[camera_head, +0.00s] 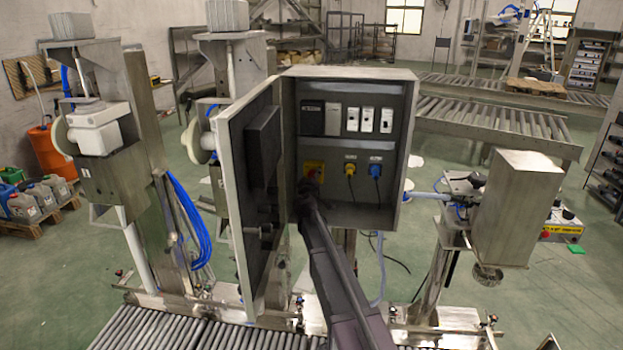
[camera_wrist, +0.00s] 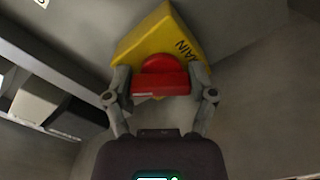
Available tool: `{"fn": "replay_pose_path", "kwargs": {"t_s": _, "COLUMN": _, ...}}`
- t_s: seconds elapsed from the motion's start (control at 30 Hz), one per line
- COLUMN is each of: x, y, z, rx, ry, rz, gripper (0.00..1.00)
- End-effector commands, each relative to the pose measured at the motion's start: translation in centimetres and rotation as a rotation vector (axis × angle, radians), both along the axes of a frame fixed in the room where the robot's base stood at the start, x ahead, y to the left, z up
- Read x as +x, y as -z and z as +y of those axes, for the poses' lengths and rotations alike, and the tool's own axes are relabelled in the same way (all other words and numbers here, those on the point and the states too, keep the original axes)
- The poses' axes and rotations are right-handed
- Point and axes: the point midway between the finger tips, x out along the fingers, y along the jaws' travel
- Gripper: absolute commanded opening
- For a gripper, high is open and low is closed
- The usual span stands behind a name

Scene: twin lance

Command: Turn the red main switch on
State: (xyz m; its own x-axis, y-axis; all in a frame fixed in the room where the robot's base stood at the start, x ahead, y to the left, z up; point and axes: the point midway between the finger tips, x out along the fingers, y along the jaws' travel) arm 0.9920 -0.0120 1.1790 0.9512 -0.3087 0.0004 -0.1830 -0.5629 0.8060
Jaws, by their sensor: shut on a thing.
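The red main switch (camera_wrist: 160,78) sits on a yellow plate (camera_wrist: 160,36) with black letters that read "MAIN". In the wrist view the fingers of my gripper (camera_wrist: 160,86) are on both sides of the red handle, shut on it. The handle lies across the picture, level between the fingers. In the head view the yellow plate (camera_head: 314,168) is at the lower left inside the open cabinet (camera_head: 405,75). My gripper (camera_head: 309,188) reaches up to it from below and partly hides the switch.
The cabinet door (camera_head: 240,190) stands open at the left, close to my arm. A yellow plug (camera_head: 350,168) and a blue plug (camera_head: 375,170) with black cables are right of the switch. White breakers (camera_head: 367,120) sit on the row above. A roller conveyor (camera_head: 160,330) runs below.

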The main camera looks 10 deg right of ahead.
Motion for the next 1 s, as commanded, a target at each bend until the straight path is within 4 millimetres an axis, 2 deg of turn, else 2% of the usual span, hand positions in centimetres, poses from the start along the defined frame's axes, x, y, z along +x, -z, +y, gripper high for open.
{"fn": "replay_pose_path", "kwargs": {"t_s": 0.3, "x": 0.15, "y": 0.05, "z": 0.05, "rx": 0.137, "ry": -0.001, "rz": -0.044, "gripper": 0.25}}
{"fn": "replay_pose_path", "kwargs": {"t_s": 0.8, "x": 0.12, "y": 0.08, "z": 0.01, "rx": 0.162, "ry": -0.001, "rz": -0.052, "gripper": 0.25}}
{"fn": "replay_pose_path", "kwargs": {"t_s": 0.83, "x": 0.12, "y": 0.08, "z": 0.01, "rx": 0.162, "ry": -0.001, "rz": -0.052, "gripper": 0.78}}
{"fn": "replay_pose_path", "kwargs": {"t_s": 0.9, "x": 0.11, "y": 0.08, "z": -0.01, "rx": 0.161, "ry": -0.001, "rz": -0.051, "gripper": 0.99}}
{"fn": "replay_pose_path", "kwargs": {"t_s": 1.0, "x": 0.07, "y": 0.08, "z": -0.04, "rx": 0.161, "ry": 0.0, "rz": -0.052, "gripper": 1.0}}
